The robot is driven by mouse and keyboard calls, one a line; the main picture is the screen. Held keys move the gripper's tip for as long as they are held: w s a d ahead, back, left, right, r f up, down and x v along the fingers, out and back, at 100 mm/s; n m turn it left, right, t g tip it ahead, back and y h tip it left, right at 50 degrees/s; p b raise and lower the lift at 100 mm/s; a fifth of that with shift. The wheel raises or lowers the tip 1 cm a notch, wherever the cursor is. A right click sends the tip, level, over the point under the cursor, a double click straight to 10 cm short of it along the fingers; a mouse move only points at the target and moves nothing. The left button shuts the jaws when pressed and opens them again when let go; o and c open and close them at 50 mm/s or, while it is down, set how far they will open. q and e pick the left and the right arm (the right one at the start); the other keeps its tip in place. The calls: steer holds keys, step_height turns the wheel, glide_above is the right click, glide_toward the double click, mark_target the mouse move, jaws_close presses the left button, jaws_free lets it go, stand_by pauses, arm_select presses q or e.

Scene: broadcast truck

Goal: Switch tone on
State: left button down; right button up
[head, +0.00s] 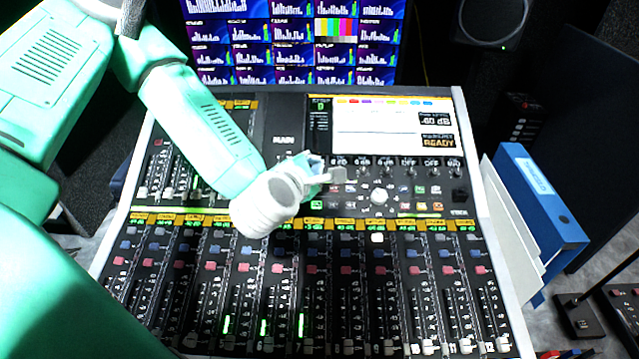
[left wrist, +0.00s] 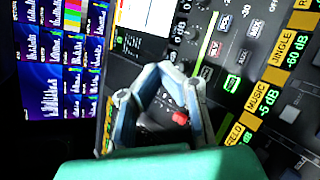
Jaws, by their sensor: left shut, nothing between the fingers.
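The mixing console (head: 292,345) fills the middle of the head view, with rows of buttons, faders and small displays. My left gripper (head: 338,174) is over its upper middle, just below the screen (head: 375,128), near a row of small knobs (head: 410,166). The fingers look shut and hold nothing. In the left wrist view the shut fingers (left wrist: 168,70) frame a gap, through which a red-topped control (left wrist: 180,117) shows. I cannot read which control is tone. My right gripper is not in view.
A monitor wall (head: 290,45) with level bars and a colour-bar tile stands behind the console. A blue binder (head: 540,200) and white papers (head: 508,215) stand along its right side. A round speaker (head: 494,20) is at the upper right. My left arm covers the console's upper left.

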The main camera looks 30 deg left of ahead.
arm_select(q)
steer(key=f+b, duration=0.1)
steer(key=w+f+b, duration=0.1)
steer(key=f, duration=0.1)
steer(key=w+f+b, duration=0.1)
steer(key=f+b, duration=0.1)
steer(key=shift+a+f, duration=0.1)
steer(key=shift+f, duration=0.1)
steer(key=shift+w+a+f+b, duration=0.3)
steer(key=shift+f+b, duration=0.15)
steer(key=shift+f, duration=0.15)
steer(key=shift+w+a+f+b, duration=0.15)
steer(key=shift+a+f+b, duration=0.15)
steer(key=shift+f+b, duration=0.2)
steer(key=shift+w+a+f, duration=0.1)
steer(key=shift+a+f, duration=0.3)
steer(key=shift+a, duration=0.05)
steer(key=shift+d+r, duration=0.15)
steer(key=shift+d, duration=0.45)
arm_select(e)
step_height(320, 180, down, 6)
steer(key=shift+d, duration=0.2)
arm_select(q)
steer(key=shift+a, duration=0.2)
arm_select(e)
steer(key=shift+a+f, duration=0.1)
